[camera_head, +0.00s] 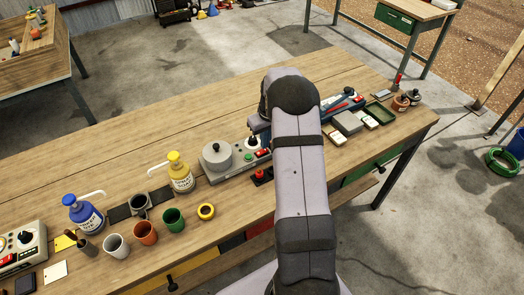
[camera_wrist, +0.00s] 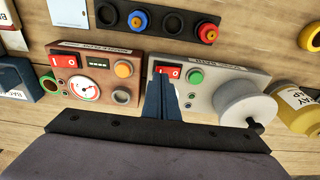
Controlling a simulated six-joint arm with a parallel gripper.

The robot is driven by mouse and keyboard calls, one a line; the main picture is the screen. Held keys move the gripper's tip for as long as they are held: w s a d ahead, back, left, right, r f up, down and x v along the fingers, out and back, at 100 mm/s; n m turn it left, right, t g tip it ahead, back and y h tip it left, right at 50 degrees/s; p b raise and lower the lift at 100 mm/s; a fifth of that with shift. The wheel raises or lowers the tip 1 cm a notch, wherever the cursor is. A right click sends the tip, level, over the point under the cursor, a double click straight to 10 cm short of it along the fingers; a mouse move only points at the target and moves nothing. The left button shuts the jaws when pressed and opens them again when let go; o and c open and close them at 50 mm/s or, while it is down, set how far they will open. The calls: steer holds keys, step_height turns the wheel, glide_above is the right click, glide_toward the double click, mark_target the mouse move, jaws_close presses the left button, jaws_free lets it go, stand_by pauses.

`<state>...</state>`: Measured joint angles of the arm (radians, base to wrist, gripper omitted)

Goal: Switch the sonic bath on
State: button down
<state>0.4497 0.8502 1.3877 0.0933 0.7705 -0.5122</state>
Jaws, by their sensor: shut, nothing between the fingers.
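The grey unit with a round lidded drum looks like the sonic bath (camera_wrist: 225,88); its label is too small to read surely. It also shows in the head view (camera_head: 222,176), left of my arm. On its panel are a red rocker switch (camera_wrist: 170,71) and a green button (camera_wrist: 196,77). My gripper (camera_wrist: 168,88) is shut and empty, its dark blue fingers pointing at the panel with the tips right by the rocker switch. I cannot tell whether they touch it, or which way the rocker is set. In the head view my arm hides much of the gripper.
A brown unit (camera_wrist: 95,88) with a gauge, its own red rocker and an orange button stands close beside the grey one. A black strip (camera_wrist: 165,22) with coloured fittings lies along the other side. A yellow bottle (camera_head: 180,178) stands by the drum. Bench (camera_head: 130,97) behind is clear.

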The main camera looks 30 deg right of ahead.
steer(key=shift+f+b, duration=0.5)
steer(key=shift+f, duration=0.2)
stand_by(0.6)
steer(key=shift+r, duration=0.1)
step_height(320, 180, up, 7)
steer(key=p, duration=0.5)
stand_by(0.4)
stand_by(0.4)
